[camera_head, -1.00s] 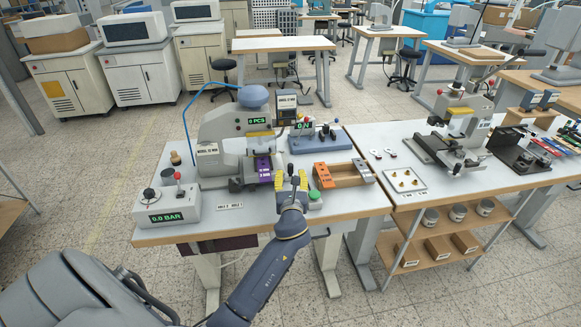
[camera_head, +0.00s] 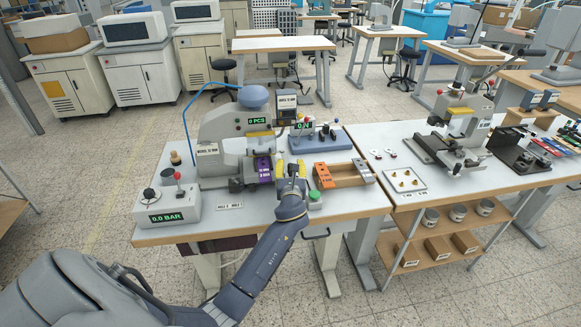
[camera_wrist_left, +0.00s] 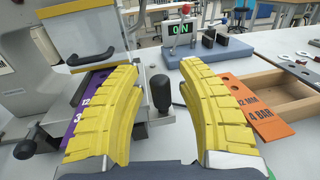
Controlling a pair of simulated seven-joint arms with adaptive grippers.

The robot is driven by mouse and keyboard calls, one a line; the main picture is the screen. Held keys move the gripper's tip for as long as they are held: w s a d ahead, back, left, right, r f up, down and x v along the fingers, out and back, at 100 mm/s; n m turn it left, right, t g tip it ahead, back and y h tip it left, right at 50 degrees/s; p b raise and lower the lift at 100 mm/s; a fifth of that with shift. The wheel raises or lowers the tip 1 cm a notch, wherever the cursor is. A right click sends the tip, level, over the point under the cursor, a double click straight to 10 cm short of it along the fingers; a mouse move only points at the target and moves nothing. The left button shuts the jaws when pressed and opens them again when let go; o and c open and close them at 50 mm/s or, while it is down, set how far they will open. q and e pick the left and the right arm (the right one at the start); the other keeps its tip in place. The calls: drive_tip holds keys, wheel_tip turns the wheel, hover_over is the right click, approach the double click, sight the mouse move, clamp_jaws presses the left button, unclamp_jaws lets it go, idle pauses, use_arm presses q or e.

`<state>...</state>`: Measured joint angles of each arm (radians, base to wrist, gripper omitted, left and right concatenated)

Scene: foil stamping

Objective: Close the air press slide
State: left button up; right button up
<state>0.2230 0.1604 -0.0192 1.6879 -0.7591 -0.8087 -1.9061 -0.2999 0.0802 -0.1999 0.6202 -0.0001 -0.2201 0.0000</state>
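The grey air press (camera_head: 222,128) with a blue-grey dome stands on the white-topped bench. Its slide area holds a purple plate (camera_head: 263,169) under the press head; the plate also shows in the left wrist view (camera_wrist_left: 88,104), partly behind a finger. A black upright knob (camera_wrist_left: 160,92) stands to the right of the plate, by the slide's metal parts. My left gripper (camera_head: 291,172) is at the press's front right. In the left wrist view my yellow-padded fingers (camera_wrist_left: 160,105) are open, with the knob seen between them; contact is not visible. My right gripper is out of view.
An orange plate lies on a wooden tray (camera_head: 348,174) to the gripper's right. A green button (camera_head: 314,195) is close beside the gripper. A blue fixture (camera_head: 320,142) stands behind. The control box reading 0.0 BAR (camera_head: 168,208) is at the left.

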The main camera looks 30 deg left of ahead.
use_arm(q)
clamp_jaws()
drive_tip(key=x, duration=0.5)
drive_tip(key=shift+a, duration=0.5)
drive_tip(key=shift+o, duration=0.9)
unclamp_jaws()
drive_tip(key=v, duration=1.2)
